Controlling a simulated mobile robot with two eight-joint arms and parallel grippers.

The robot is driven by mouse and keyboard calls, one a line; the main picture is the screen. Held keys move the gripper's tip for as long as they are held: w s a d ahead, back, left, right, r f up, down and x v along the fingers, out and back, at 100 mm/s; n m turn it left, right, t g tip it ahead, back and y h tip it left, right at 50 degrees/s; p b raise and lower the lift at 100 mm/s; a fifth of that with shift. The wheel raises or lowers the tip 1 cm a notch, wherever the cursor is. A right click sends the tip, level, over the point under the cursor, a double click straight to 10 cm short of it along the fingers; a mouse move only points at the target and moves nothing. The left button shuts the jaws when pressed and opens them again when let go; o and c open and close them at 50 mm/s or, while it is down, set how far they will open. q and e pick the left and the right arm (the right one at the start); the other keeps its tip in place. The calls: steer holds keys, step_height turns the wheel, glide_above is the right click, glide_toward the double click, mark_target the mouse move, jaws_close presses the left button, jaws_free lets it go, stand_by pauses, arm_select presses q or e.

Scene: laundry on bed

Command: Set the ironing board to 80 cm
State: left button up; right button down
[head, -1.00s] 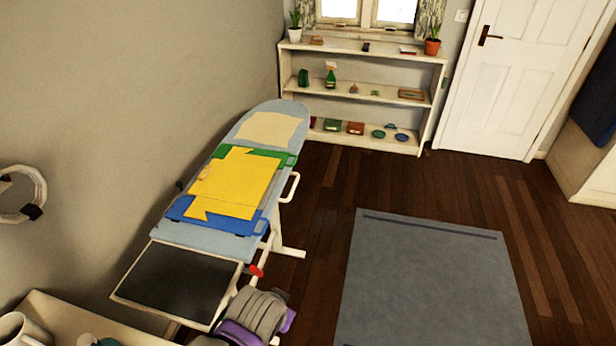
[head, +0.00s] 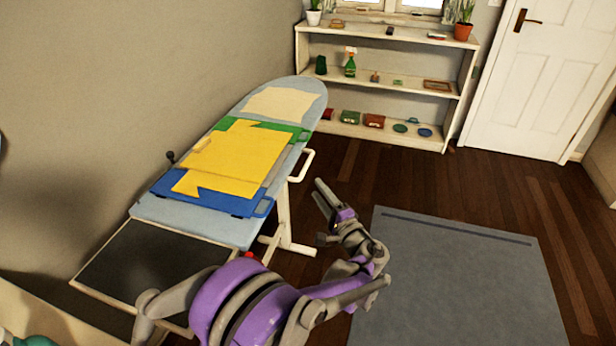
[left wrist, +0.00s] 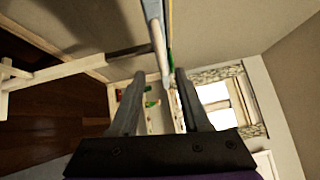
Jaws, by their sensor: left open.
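The ironing board (head: 213,229) stands along the left wall with a pale blue cover and white legs. A white handle (head: 309,162) sticks out from its right side. A small red knob (head: 249,255) shows low by its near right edge, partly hidden by my arm. My left gripper (head: 320,190) is open and empty, to the right of the board and apart from the handle in the head view. In the left wrist view its open fingers (left wrist: 158,82) point along the board (left wrist: 155,28), which shows nearly edge-on. My right gripper is not in view.
A yellow shirt (head: 235,160) lies on blue and green boards on the ironing board, with a cream cloth (head: 282,103) beyond. A dark rest plate (head: 150,262) is at the near end. A grey rug (head: 450,290) lies right; a shelf (head: 385,128) stands behind.

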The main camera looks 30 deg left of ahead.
mark_target(305, 165)
arm_select(q)
steer(key=shift+t, duration=0.3)
steer(key=x, duration=0.5)
steer(key=b+x, duration=0.1)
steer(key=x, duration=0.4)
steer(key=shift+w+a, duration=0.1)
steer(key=shift+w, duration=0.5)
jaws_close()
stand_by(0.5)
